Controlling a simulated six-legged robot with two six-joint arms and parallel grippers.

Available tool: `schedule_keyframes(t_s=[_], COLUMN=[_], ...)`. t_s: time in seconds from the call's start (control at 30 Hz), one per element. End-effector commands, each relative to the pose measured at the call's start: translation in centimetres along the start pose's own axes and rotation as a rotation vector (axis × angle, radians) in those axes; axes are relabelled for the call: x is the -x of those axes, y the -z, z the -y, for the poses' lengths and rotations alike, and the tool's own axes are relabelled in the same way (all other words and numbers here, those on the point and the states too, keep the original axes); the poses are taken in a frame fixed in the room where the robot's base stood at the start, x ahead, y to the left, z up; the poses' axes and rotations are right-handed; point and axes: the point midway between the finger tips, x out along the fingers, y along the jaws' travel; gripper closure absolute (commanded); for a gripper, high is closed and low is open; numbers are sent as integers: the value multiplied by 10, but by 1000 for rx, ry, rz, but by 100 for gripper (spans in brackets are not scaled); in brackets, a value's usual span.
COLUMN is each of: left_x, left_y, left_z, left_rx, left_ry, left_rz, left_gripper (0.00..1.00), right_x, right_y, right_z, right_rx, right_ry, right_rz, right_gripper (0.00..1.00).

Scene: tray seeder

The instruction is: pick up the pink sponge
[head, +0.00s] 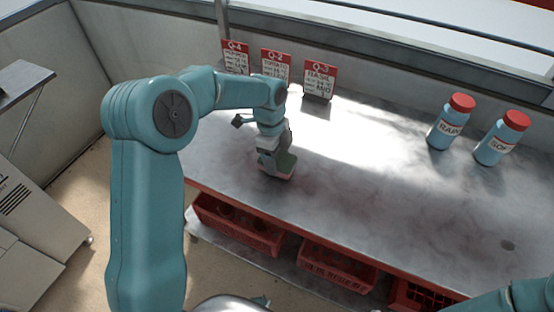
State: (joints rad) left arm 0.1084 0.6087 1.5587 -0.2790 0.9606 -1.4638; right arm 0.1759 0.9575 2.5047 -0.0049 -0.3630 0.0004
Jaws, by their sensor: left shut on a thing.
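My left gripper (276,163) points down over the metal table's left part, near its front edge. It is shut on the pink sponge (279,177), of which only a thin pinkish edge shows below the fingers. The gripper and wrist hide the rest of the sponge. I cannot tell whether the sponge touches the table or is just above it. A piece of my right arm shows at the bottom right; its gripper is out of view.
Three red-and-white cards, one of them the Q-3 card (319,82), stand along the back. Two blue bottles with red caps, RAIN (447,127) and another (497,144), stand at the back right. Red crates (238,228) sit under the table (400,205). Its middle is clear.

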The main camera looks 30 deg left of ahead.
Motion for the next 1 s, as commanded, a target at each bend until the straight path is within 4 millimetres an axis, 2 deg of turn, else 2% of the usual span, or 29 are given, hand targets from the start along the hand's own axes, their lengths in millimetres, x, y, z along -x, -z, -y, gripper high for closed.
schedule_keyframes(t_s=[0.17,0.4,0.6,0.8,1.0], left_x=[42,118,163,182,184], left_y=[6,15,20,23,23], left_z=[1,1,0,0,0], left_rx=[-1,-1,-1,-1,-1], left_ry=[7,6,3,0,0], left_rz=[-1,-1,-1,-1,-1], left_gripper=[65,65,65,65,65], right_x=[4,13,20,22,22], right_y=[0,0,0,0,0], right_z=[2,5,7,8,8], right_rx=[0,0,0,0,0], right_ry=[0,0,0,0,0], right_rz=[0,0,0,0,0], right_gripper=[100,100,100,100,100])
